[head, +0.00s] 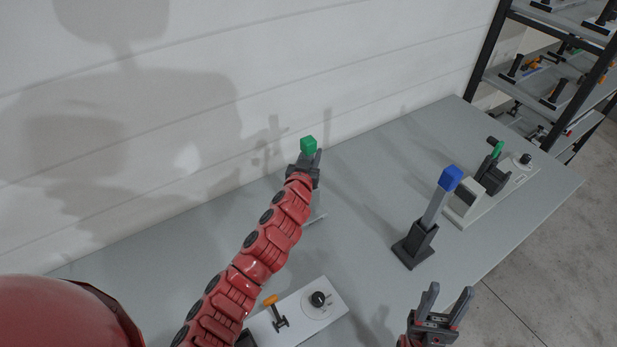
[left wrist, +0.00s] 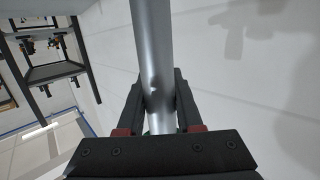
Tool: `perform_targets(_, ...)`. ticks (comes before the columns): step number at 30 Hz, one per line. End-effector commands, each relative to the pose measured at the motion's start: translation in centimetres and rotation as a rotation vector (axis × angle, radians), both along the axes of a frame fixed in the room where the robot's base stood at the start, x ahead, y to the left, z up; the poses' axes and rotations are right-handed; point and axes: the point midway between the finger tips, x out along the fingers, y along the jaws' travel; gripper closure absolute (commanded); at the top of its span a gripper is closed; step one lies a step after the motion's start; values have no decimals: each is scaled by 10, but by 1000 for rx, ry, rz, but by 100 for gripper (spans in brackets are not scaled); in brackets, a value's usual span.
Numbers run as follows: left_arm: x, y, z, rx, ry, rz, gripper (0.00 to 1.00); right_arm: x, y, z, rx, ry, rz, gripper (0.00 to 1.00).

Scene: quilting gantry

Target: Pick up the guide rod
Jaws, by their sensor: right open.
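A silver round rod, which looks like the guide rod (left wrist: 152,45), runs between the fingers of my left gripper (left wrist: 161,100) in the left wrist view. No gap shows between the rod and the fingers, so the gripper looks shut on it. In the head view my left gripper (head: 303,168) is beyond the middle of the table, near the wall. A green block (head: 308,145) shows just above its fingers, and a thin grey piece (head: 317,213) shows below. The arm hides most of the rod there. My right gripper (head: 445,312) is open and empty at the lower right.
A blue-topped grey bar (head: 435,205) stands in a dark holder (head: 415,247) on the grey table (head: 370,180). A white panel with a knob (head: 318,299) and orange-topped lever is in front. Another device (head: 497,195) stands right; shelving (head: 560,70) is behind.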

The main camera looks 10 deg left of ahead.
Motion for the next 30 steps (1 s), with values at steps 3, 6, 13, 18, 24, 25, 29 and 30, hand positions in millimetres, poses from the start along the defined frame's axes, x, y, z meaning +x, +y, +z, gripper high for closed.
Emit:
perform_targets(3, 0, 0, 0, 0, 0, 0, 89, 0, 0, 0, 0, 0, 0, 50)
perform_targets(6, 0, 0, 0, 0, 0, 0, 100, 0, 0, 0, 0, 0, 0, 50)
perform_targets(13, 0, 0, 0, 0, 0, 0, 100, 0, 0, 0, 0, 0, 0, 50)
perform_targets(18, 0, 0, 0, 0, 0, 0, 100, 0, 0, 0, 0, 0, 0, 50)
perform_targets(24, 0, 0, 0, 0, 0, 0, 100, 0, 0, 0, 0, 0, 0, 50)
perform_targets(25, 0, 0, 0, 0, -1, 0, 100, 0, 0, 0, 0, 0, 0, 50)
perform_targets(29, 0, 0, 0, 0, -1, 0, 100, 0, 0, 0, 0, 0, 0, 50)
perform_targets(30, 0, 0, 0, 0, -1, 0, 100, 0, 0, 0, 0, 0, 0, 50)
